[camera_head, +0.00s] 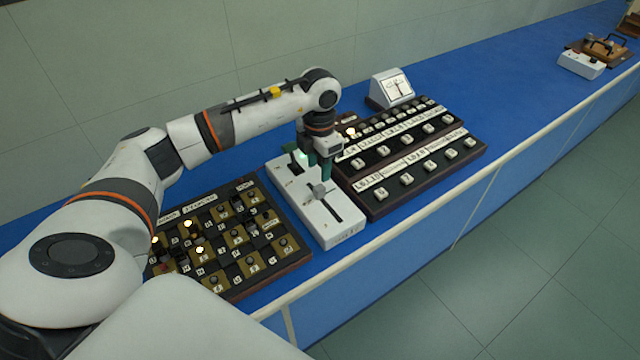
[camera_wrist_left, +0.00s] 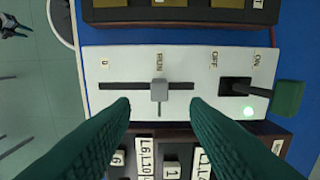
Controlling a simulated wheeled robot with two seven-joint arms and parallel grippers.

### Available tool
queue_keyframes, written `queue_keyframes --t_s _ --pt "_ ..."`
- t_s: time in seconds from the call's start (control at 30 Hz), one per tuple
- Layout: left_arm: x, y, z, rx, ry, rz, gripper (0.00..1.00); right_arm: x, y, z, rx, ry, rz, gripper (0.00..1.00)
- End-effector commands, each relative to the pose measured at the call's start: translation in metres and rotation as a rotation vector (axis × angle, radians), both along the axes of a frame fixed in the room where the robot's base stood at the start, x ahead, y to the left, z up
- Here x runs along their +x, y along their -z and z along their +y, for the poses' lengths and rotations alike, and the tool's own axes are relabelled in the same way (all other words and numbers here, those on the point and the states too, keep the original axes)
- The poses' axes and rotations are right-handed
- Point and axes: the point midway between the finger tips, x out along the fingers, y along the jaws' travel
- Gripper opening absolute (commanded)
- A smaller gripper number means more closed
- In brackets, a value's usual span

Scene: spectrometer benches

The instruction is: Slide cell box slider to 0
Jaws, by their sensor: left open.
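The cell box (camera_head: 333,230) is a white box with a long slot and a grey slider knob (camera_head: 319,190). In the left wrist view the knob (camera_wrist_left: 159,90) stands under the RUN label, right of the slot's middle. The 0 label (camera_wrist_left: 104,64) is at the slot's left end. My left gripper (camera_head: 319,165) is above the box. Its green fingers are open, apart to either side of the knob in the wrist view (camera_wrist_left: 160,108), and hold nothing. A dark pronged shape at that view's upper left edge may be my right gripper (camera_wrist_left: 14,27).
Dark panels flank the box: a resistor board (camera_head: 294,262) left and a knob board (camera_head: 425,190) right. A white meter (camera_head: 391,88) stands behind.

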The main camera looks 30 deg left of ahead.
Motion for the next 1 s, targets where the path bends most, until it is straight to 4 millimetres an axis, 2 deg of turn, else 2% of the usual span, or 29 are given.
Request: queue_keyframes --t_s 0.2,0.4,0.53,0.8,0.83,1.0 --pt "-0.001 0.043 -0.001 -0.003 0.000 0.004 0.42 -0.001 -0.012 0.000 0.000 0.001 0.002 0.36" --pt "0.000 0.071 -0.001 -0.004 0.000 0.002 0.42 -0.001 -0.017 0.000 0.000 0.001 0.002 0.36" --pt "0.000 0.078 -0.001 -0.002 0.001 0.000 0.42 -0.001 -0.018 0.000 0.000 0.001 0.002 0.36" --pt "0.000 0.080 -0.001 -0.003 0.001 -0.001 0.42 -0.001 -0.017 0.000 0.000 0.001 0.002 0.36" --pt "0.000 0.080 -0.001 -0.003 0.001 -0.001 0.40 -0.001 -0.017 0.000 0.000 0.001 0.002 0.36" --pt "0.000 0.080 -0.001 -0.003 0.001 -0.001 0.12 -0.001 -0.017 0.000 0.000 0.001 0.002 0.36"
